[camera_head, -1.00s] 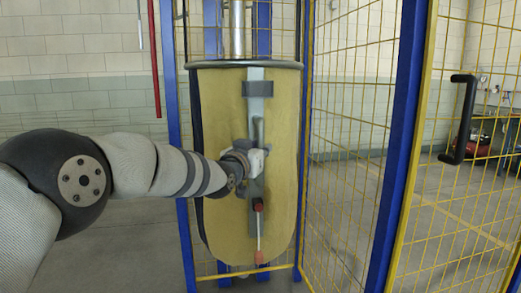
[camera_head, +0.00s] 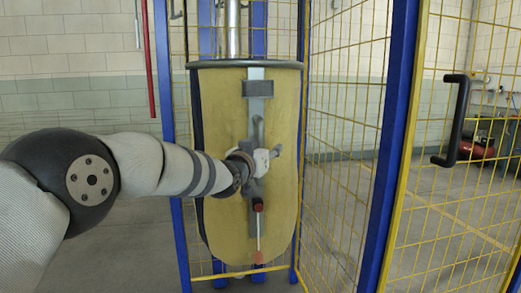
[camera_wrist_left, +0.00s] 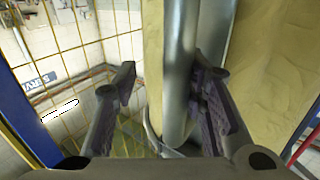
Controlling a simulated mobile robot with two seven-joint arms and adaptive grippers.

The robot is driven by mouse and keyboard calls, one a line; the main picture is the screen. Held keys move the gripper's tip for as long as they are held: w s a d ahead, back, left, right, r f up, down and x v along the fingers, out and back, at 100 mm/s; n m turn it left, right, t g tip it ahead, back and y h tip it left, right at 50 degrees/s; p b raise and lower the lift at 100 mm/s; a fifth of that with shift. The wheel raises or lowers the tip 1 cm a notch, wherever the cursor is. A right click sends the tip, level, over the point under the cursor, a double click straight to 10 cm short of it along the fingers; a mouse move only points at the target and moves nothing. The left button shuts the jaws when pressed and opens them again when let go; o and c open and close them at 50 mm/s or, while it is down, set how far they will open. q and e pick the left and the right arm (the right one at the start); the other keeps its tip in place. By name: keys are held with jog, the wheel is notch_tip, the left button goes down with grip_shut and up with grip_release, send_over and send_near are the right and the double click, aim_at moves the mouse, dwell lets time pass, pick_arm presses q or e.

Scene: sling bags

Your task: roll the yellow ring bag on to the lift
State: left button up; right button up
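The yellow ring bag (camera_head: 222,120), a tall yellow body with a grey rim ring on top, stands upright in front of me in the head view. A grey metal strip (camera_head: 256,120) with a red-knobbed lever runs down its front. My left gripper (camera_head: 262,162) is at the strip, partly hidden by its own wrist. In the left wrist view, its two fingers (camera_wrist_left: 165,88) are apart, on either side of a grey metal bar (camera_wrist_left: 180,75); a gap shows at the left finger. I cannot tell which structure is the lift. My right gripper is in neither view.
A blue post (camera_head: 395,140) and yellow mesh (camera_head: 345,130) stand right of the bag. A mesh door with a black handle (camera_head: 455,120) is farther right. A silver column (camera_head: 228,30) rises behind the bag. Grey floor is clear at the lower left.

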pick_arm(q)
jog(key=shift+d+f, duration=0.1)
dwell(0.3)
jog(key=v, duration=1.2)
dwell(0.6)
